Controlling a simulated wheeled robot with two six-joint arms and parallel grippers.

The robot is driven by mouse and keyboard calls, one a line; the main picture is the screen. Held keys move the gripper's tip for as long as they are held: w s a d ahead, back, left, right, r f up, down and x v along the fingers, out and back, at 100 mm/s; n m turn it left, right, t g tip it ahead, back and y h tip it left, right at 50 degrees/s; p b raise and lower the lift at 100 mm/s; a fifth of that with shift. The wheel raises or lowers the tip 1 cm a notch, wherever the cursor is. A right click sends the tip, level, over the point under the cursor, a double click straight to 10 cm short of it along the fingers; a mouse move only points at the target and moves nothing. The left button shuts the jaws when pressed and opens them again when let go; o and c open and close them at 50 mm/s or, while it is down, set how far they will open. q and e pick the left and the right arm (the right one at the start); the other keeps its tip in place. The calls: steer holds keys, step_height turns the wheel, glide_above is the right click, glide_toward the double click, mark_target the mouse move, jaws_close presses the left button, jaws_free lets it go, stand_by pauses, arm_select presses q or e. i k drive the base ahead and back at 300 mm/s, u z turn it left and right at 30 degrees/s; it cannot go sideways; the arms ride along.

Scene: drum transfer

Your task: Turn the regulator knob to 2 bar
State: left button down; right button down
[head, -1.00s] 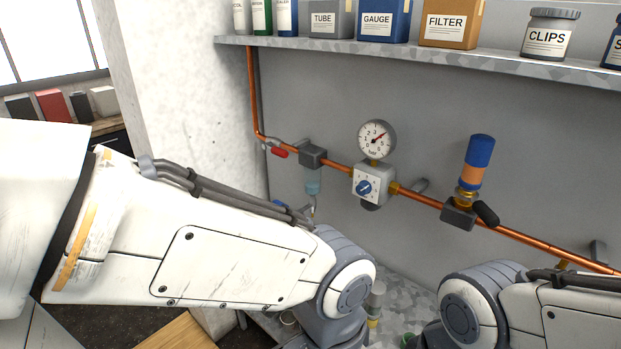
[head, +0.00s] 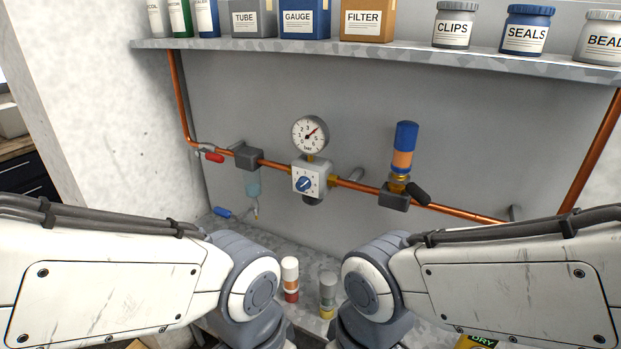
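The regulator is a white block on the copper pipe, in the middle of the head view. Its blue knob (head: 304,184) sits on the front of the regulator body (head: 321,179). A pale mark on the knob slants toward the upper right; the dial figures are too small to read. The round white pressure gauge (head: 311,134) stands directly above. Its red needle points to the upper right, near 4 on the bar scale. My two arms reach in from the left and right below the regulator, apart from it. Both grippers are out of view.
A shelf (head: 400,55) with boxes and jars runs above the pipe. Left of the regulator are a red-handled valve (head: 213,157) and a filter (head: 246,158); right is a blue-and-orange cylinder (head: 404,147). Two small bottles (head: 290,279) (head: 328,293) stand below on the bench.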

mark_target(304, 184)
steer(key=u, duration=1.85)
steer(key=k, duration=0.45)
steer(key=z, duration=1)
